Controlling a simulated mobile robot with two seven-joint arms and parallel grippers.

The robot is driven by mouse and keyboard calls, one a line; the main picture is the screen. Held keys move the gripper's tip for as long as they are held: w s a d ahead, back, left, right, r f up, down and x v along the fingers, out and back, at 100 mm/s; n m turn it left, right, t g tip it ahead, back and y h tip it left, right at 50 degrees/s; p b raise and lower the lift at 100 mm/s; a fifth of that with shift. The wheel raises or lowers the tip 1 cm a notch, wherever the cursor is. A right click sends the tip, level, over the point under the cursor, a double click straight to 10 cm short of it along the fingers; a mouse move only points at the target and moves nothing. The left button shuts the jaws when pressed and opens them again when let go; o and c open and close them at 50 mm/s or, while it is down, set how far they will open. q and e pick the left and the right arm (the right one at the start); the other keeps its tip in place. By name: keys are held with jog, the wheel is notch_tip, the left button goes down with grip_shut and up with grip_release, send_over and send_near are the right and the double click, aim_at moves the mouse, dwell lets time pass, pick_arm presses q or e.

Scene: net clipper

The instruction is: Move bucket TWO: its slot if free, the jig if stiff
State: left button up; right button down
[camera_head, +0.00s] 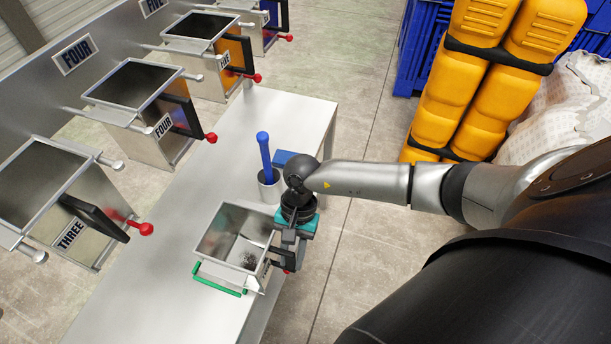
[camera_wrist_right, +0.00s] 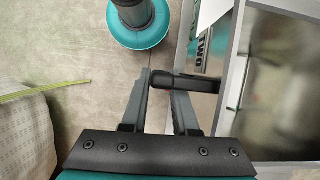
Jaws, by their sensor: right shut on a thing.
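A metal bucket (camera_head: 211,235) with an open top and some dark bits on its floor is at the bench's near right edge; I take it as bucket TWO. Its label shows only partly in the right wrist view (camera_wrist_right: 201,55). My right gripper (camera_head: 287,255) is at the bucket's right side, shut on its black handle (camera_wrist_right: 190,82). The handle end shows between the fingers (camera_wrist_right: 160,88) in the wrist view. A green bar (camera_head: 218,287) lies along the bucket's near side. No slot marked TWO can be read. My left gripper is not in view.
Buckets labelled THREE (camera_head: 60,195) and FOUR (camera_head: 135,88) hang along the left, with more behind. The bench (camera_head: 150,255) is clear left of the bucket. Orange floats (camera_head: 485,60) stand at right.

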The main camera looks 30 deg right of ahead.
jog(key=w+a+b, duration=0.2)
jog(key=w+a, duration=0.2)
jog(key=w, duration=0.1)
jog(key=shift+w+a+b, duration=0.25)
jog(key=shift+w+b, duration=0.05)
jog(key=shift+w, duration=0.1)
jog(key=shift+f, duration=0.25)
dwell(0.6)
jog(key=shift+s+f, duration=0.1)
jog(key=shift+f, duration=0.05)
jog(key=shift+b+x, duration=0.85)
jog(key=shift+b, duration=0.1)
jog(key=shift+d+b, duration=0.1)
jog(key=shift+b, duration=0.2)
dwell(0.3)
